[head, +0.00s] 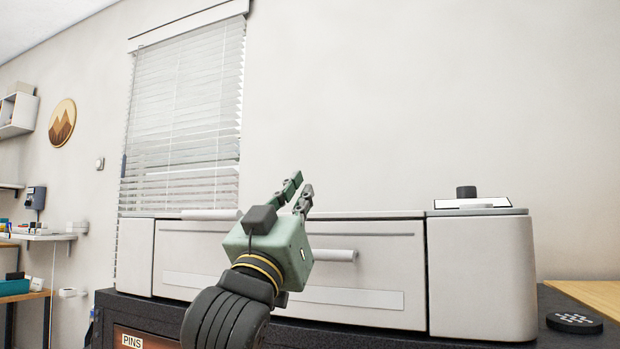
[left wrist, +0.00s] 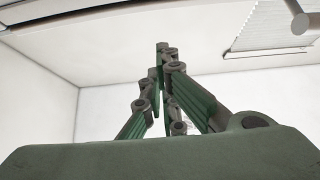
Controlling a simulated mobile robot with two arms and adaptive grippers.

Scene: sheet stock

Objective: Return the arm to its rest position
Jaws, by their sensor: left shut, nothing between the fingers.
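My left gripper (head: 297,193) is raised in front of a wide white drawer unit in the head view, its fingers pointing up and to the right. It is shut and empty. In the left wrist view its fingers (left wrist: 163,52) meet at the tips, with only wall and ceiling behind them. The wrist and forearm hide part of the drawer front. My right gripper is in neither view.
The white drawer unit (head: 378,254) has a bar handle (head: 335,255) close to the right of my gripper. It stands on a dark cabinet (head: 109,310) labelled PINS. A black perforated disc (head: 574,322) lies at the right. Window blinds (head: 180,120) hang behind.

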